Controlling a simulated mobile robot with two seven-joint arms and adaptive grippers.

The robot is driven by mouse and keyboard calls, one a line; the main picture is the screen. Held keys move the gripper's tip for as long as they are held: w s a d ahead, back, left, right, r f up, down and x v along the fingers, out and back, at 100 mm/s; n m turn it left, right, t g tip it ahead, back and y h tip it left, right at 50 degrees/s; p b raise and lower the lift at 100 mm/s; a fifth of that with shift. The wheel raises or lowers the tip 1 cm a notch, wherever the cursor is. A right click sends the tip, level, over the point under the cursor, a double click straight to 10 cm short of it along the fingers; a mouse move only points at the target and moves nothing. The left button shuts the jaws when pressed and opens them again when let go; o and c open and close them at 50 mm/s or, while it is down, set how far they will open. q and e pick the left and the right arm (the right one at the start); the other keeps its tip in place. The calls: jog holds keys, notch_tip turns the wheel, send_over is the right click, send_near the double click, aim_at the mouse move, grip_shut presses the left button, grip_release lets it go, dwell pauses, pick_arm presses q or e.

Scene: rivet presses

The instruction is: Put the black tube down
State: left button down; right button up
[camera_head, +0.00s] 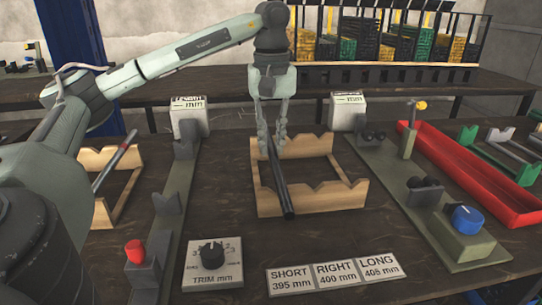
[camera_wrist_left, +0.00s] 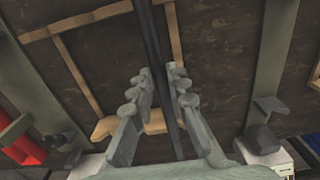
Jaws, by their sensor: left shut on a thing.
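The black tube (camera_head: 281,183) lies lengthwise over the middle wooden rack (camera_head: 343,197), its near end over the rack's front notched rail. My left gripper (camera_head: 272,143) points down at the rack's back rail, with its fingers around the tube. In the left wrist view the tube (camera_wrist_left: 153,45) runs between the two fingers (camera_wrist_left: 160,85), which are shut on it. Whether the tube rests fully in the notches, I cannot tell. My right gripper does not show.
A second wooden rack (camera_head: 103,212) with a grey tube (camera_head: 115,160) stands at left. A press with a red knob (camera_head: 134,250) and one with a blue knob (camera_head: 466,219) flank the middle rack. A red tray (camera_head: 470,172) is at right. Length labels (camera_head: 334,273) lie in front.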

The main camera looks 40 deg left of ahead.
aim_at(271, 146)
pick_arm(q)
jog(key=shift+f, duration=1.85)
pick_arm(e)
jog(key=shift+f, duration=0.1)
pick_arm(q)
jog(key=shift+f, duration=0.15)
jog(key=c, duration=1.5)
grip_release()
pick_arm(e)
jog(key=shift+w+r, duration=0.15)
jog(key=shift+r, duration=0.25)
